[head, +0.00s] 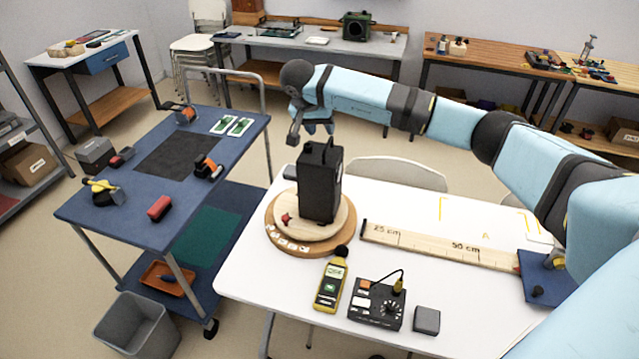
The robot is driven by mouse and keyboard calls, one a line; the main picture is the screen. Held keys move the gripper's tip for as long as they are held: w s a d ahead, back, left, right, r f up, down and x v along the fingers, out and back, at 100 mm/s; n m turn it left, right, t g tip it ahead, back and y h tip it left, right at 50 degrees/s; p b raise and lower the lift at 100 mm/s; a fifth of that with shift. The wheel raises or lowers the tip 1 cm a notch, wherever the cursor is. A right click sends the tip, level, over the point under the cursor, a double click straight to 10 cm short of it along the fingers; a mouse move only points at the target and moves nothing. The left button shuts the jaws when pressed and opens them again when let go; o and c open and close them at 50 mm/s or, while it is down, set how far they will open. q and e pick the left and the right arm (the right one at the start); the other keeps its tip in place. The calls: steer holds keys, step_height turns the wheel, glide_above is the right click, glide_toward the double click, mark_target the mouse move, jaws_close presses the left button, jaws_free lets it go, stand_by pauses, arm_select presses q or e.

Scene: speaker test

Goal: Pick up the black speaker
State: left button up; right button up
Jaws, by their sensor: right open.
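The black speaker (318,187) is a tall dark box standing upright on a round wooden turntable (262,232) at the left end of the white table. My right arm reaches in from the right. My right gripper (312,132) is open and shows just above and behind the speaker's top. Nothing shows between its fingers. Whether a finger touches the speaker cannot be told from this view. My left gripper is not in view.
On the white table (250,281) are a yellow sound meter (331,286), a black control box (377,304), a small grey block (426,320) and a wooden ruler (440,246). A blue cart (130,207) with tools stands left. The table's right middle is mostly clear.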

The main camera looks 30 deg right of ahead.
mark_target(328, 143)
steer(key=x, duration=0.2)
steer(key=shift+d+f, duration=0.2)
steer(key=shift+f, duration=0.1)
steer(key=p+x, duration=0.2)
steer(key=x, duration=0.2)
steer(key=shift+f, duration=0.2)
steer(key=shift+w+d+f, duration=0.15)
steer(key=shift+d+f, duration=0.05)
steer(key=shift+f, duration=0.2)
jaws_close()
stand_by(0.6)
steer(key=shift+w+r, duration=0.1)
steer(key=shift+r, duration=0.05)
